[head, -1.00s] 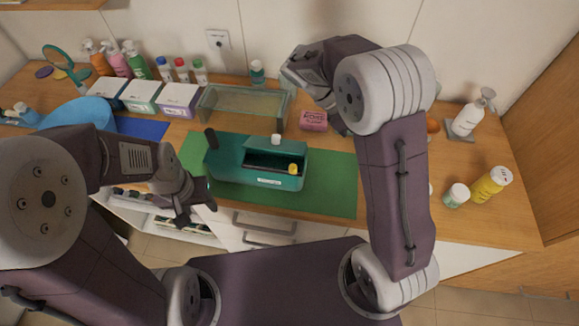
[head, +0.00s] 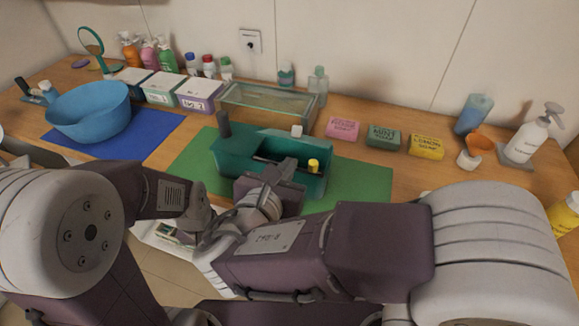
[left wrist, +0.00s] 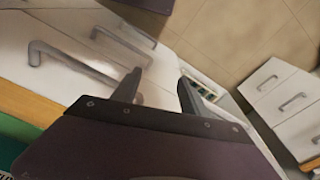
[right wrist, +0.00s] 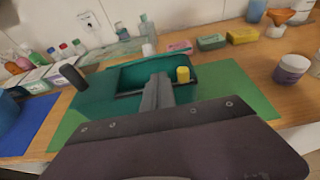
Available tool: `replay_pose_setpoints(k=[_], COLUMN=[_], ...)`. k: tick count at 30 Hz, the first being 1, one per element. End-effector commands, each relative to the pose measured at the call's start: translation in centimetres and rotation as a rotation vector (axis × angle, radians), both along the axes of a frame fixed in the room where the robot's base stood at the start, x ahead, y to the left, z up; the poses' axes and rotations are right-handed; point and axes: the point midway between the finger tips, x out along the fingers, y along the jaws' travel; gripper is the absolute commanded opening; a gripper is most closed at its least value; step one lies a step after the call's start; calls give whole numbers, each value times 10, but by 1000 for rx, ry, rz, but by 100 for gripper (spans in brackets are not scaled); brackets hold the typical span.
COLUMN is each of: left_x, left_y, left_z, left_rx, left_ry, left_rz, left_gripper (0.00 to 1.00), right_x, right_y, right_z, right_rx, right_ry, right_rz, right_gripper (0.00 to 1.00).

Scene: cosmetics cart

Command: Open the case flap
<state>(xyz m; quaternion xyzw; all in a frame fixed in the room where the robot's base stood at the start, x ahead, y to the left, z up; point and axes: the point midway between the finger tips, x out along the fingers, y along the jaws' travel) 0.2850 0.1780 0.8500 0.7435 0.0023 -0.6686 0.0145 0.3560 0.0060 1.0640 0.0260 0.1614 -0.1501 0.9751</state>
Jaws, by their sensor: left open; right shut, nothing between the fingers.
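The teal case (head: 232,160) sits on the green mat (head: 362,185) near the table's front edge. It has a dark upright post at its left, a white knob at its back and a yellow knob (head: 313,165) at its right. The right wrist view shows a dark recess in the case (right wrist: 95,100) and the yellow knob (right wrist: 183,74). My right gripper (head: 285,168) is shut and empty, its tips over the recess, left of the yellow knob. I cannot tell whether they touch the case. My left gripper (left wrist: 158,80) is open and empty, facing the drawer fronts below the table.
A glass box (head: 265,108) stands behind the case. Pink, green and yellow soaps (head: 426,146) lie to its right. A blue bowl (head: 90,112) on a blue mat and several labelled boxes (head: 200,94) stand left. A white pump bottle (head: 527,135) stands far right.

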Motion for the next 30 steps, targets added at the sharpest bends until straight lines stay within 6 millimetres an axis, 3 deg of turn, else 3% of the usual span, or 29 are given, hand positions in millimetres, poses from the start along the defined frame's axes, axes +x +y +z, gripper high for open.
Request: replay_pose_setpoints(k=[6, 12, 25, 30], left_x=[0, 0, 0, 0], left_y=[0, 0, 0, 0], left_z=[-8, -10, -10, 4], left_rx=[0, 0, 0, 0], left_ry=[0, 0, 0, 0], left_rz=[0, 0, 0, 0], left_gripper=[52, 52, 52, 52], right_x=[40, 63, 67, 68], right_y=[-14, -20, -22, -22], right_z=[-16, -23, -24, -17], right_rx=[-2, -1, -1, 6], right_ry=[1, 0, 0, 22], right_rz=[-7, -4, -2, -2], right_gripper=[0, 0, 0, 0])
